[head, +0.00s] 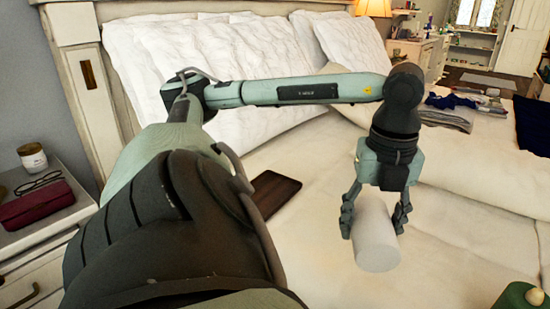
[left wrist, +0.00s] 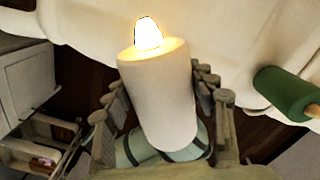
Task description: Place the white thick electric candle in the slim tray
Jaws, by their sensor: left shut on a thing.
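The white thick electric candle (head: 376,243) is a plain white cylinder, held tilted over the bed. My left gripper (head: 373,214) is shut on it, with a finger on each side. In the left wrist view the candle (left wrist: 158,98) fills the middle between the fingers, and its flame tip (left wrist: 148,34) glows. A dark brown flat tray (head: 279,190), which looks like the slim tray, lies on the bed left of the candle in the head view. My arm hides part of it. The tray looks empty where it shows. My right gripper is not in view.
A green cylinder with a pale tip (head: 519,298) is at the lower right; it also shows in the left wrist view (left wrist: 284,94). White pillows (head: 215,60) stand behind. Folded clothes (head: 455,108) lie at the far right. The bed (head: 310,250) is clear between tray and candle.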

